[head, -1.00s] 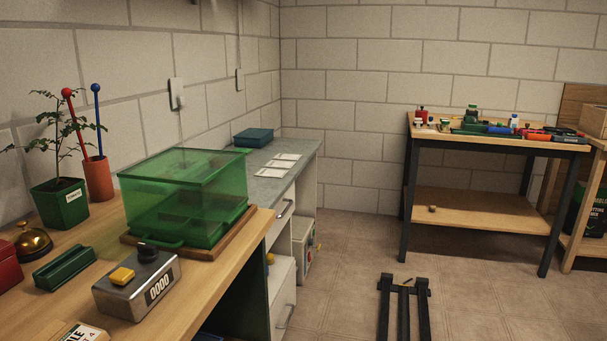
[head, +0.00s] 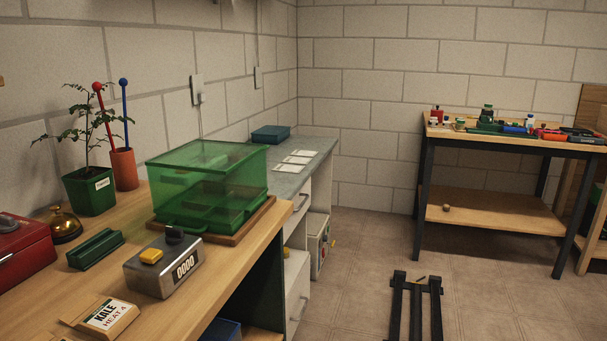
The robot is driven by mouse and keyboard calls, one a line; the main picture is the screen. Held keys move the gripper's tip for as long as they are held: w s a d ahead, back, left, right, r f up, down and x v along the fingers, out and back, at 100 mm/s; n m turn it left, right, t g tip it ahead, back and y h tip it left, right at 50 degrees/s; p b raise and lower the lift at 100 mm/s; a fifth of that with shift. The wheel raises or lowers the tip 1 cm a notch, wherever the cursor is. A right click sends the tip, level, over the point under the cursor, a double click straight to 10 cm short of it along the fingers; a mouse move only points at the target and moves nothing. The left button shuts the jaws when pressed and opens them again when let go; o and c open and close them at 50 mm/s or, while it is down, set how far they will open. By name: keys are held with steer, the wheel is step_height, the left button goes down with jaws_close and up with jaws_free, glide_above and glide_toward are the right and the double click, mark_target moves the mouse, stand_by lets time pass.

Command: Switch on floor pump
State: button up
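A pale box-shaped unit (head: 318,246) stands low on the floor beyond the white drawers, partly hidden by the bench. It has small coloured details on its front, one reddish and one bluish, and a small yellow part at its right edge. It may be the floor pump, but it is too small to tell for certain, and I cannot read whether it is on. My gripper does not show in the head view.
A wooden bench (head: 228,247) at left holds a green clear-lidded box (head: 205,180), a grey counter device (head: 163,268) and a potted plant (head: 90,190). White drawers (head: 297,285) stand beyond it. Black rails (head: 417,305) lie on the floor; open floor surrounds them.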

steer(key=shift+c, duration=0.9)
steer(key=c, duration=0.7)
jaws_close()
